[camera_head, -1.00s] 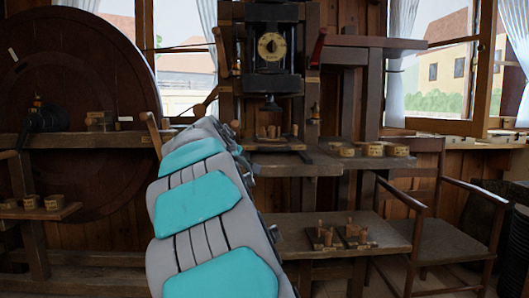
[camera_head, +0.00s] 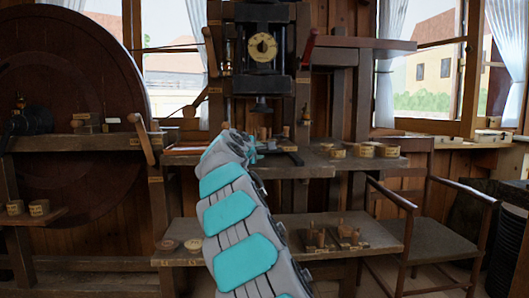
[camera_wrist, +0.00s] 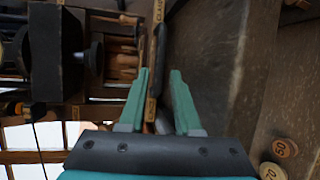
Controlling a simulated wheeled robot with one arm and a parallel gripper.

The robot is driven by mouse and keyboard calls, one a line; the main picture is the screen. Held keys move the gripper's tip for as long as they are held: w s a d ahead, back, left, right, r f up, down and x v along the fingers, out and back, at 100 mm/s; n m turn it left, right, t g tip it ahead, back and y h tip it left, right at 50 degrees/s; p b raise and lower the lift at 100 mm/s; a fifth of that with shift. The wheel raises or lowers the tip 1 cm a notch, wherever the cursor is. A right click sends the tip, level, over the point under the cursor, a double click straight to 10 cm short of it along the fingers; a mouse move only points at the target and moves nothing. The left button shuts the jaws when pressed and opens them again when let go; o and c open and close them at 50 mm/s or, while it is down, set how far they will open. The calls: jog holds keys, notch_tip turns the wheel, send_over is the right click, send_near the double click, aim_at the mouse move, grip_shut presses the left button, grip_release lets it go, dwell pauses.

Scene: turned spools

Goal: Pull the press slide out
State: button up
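The black press (camera_head: 262,50) with a round dial stands at the back centre. Its ram (camera_head: 262,104) hangs above the slide area, where small wooden pegs stand. The press slide is partly hidden behind my gripper in the head view. In the wrist view, wooden pegs (camera_wrist: 122,62) lie in a dark recess beside the press ram (camera_wrist: 92,55). A dark bar with a pale wooden edge (camera_wrist: 153,85) runs alongside and between my fingers. My gripper (camera_wrist: 160,72) is open, with its green fingers apart; I cannot tell whether either touches the bar.
Round labelled wooden pieces (camera_head: 365,150) sit on the bench to the right. A lower shelf (camera_head: 375,232) holds peg blocks, and a chair (camera_head: 430,225) stands at the right. A large dark wheel (camera_head: 70,100) stands at the left. Two numbered discs (camera_wrist: 284,148) show in the wrist view.

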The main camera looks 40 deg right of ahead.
aim_at(265, 151)
jog(key=shift+p+x, duration=0.5)
jog(key=shift+x, duration=2.35)
grip_shut()
jog(key=shift+f, duration=0.1)
